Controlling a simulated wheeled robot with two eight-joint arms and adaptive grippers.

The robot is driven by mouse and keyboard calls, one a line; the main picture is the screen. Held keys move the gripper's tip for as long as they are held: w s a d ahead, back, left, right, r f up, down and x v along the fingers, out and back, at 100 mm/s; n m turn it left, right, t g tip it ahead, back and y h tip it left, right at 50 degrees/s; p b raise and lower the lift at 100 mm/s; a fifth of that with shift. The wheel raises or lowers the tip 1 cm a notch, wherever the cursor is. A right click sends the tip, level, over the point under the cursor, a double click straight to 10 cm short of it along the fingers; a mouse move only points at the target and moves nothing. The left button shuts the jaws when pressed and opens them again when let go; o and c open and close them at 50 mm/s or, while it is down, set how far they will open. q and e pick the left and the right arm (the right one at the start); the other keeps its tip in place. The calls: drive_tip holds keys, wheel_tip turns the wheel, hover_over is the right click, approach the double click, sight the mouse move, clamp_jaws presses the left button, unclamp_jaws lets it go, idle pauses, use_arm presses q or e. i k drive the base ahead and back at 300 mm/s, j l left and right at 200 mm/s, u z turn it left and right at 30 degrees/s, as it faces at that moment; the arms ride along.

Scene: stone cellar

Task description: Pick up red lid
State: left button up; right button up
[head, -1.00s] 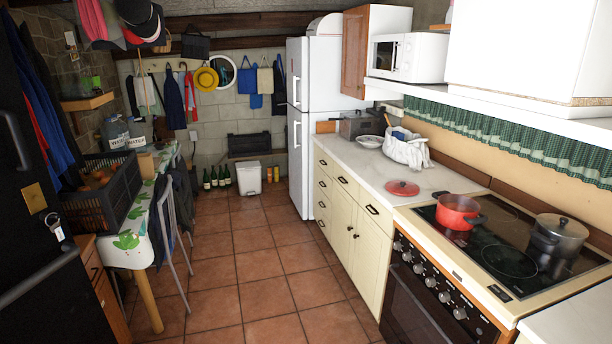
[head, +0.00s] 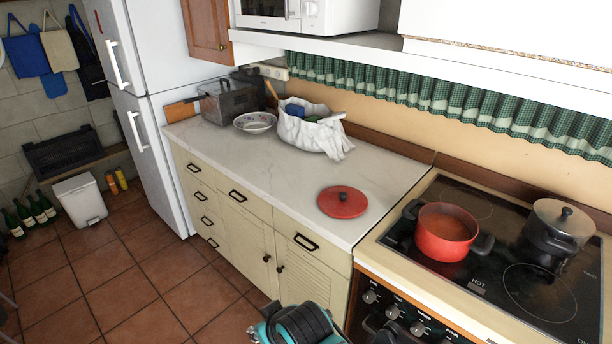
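The red lid (head: 342,202) lies flat on the white marble counter (head: 250,165), near its front edge and just left of the stove. It is round with a dark knob on top. A red pot (head: 446,232) with dark handles stands uncovered on the stove, to the right of the lid. Teal and black parts of my own arm show at the bottom edge, below the counter front. No gripper fingertips can be made out, and nothing touches the lid.
A white cloth-lined basket (head: 308,130), a patterned bowl (head: 255,122) and a dark metal box (head: 232,100) stand farther back on the counter. A steel pot (head: 556,232) is on the stove's right. A shelf with a microwave (head: 300,14) overhangs the back. Counter around the lid is clear.

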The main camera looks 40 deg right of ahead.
sight(338, 201)
drive_tip(key=i+z, duration=0.1)
drive_tip(key=i, duration=0.6)
drive_tip(key=i+j+z, duration=0.1)
drive_tip(key=i, duration=0.6)
drive_tip(key=i+j+z, duration=0.1)
drive_tip(key=i, duration=0.6)
drive_tip(key=i+j+z, duration=0.15)
drive_tip(key=z, duration=2.35)
